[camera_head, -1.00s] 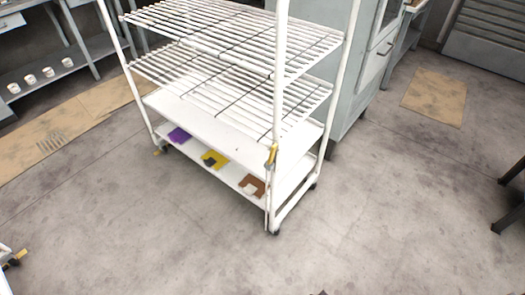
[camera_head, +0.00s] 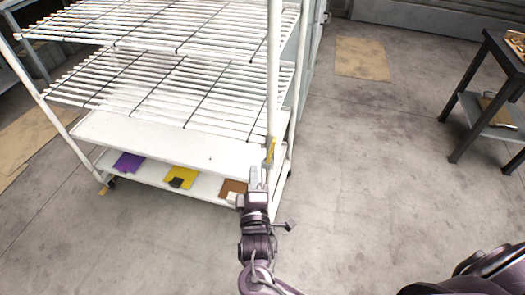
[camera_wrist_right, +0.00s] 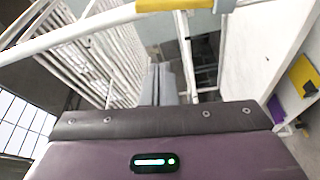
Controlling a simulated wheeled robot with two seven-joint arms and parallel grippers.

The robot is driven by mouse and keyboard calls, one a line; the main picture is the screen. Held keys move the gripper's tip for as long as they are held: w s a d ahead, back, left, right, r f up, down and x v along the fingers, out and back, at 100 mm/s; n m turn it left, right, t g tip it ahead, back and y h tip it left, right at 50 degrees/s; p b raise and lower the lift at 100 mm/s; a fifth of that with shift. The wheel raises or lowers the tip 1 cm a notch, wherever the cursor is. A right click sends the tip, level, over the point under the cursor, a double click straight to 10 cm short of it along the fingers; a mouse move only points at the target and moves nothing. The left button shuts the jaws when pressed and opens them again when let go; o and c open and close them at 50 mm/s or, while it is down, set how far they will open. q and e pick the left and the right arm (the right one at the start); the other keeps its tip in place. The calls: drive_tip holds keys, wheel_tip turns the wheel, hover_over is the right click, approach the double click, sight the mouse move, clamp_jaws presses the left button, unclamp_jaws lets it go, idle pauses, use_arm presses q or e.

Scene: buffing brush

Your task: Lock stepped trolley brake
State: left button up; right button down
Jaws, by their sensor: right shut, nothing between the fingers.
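The white stepped trolley (camera_head: 190,135) stands at the left and middle of the head view, with wire shelves above and solid shelves below. A yellow lever (camera_head: 269,152) sits on its near right post, most likely the brake. A yellow bar also shows at the top edge of the wrist view (camera_wrist_right: 172,4). My right gripper (camera_head: 254,176) is just below the yellow lever in the head view, in front of the lower shelves. Its fingers (camera_wrist_right: 160,85) are together and empty. I cannot tell whether they touch the trolley. My left gripper is not in view.
Purple (camera_head: 128,163), yellow (camera_head: 181,177) and brown (camera_head: 232,189) pieces lie on the bottom shelf. A dark table (camera_head: 487,95) stands at the right. A cardboard sheet (camera_head: 363,58) lies on the floor behind. Concrete floor (camera_head: 370,160) is clear between trolley and table.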

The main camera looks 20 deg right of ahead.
sight(272, 149)
drive_tip(key=f+x, duration=0.1)
drive_tip(key=x, duration=0.9)
use_arm(q)
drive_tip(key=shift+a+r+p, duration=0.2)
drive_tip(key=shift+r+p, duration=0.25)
drive_tip(key=shift+p, duration=0.1)
use_arm(e)
drive_tip(key=s+d, duration=0.2)
drive_tip(key=d, duration=0.1)
drive_tip(key=shift+s+d, duration=0.1)
drive_tip(key=shift+d, duration=0.05)
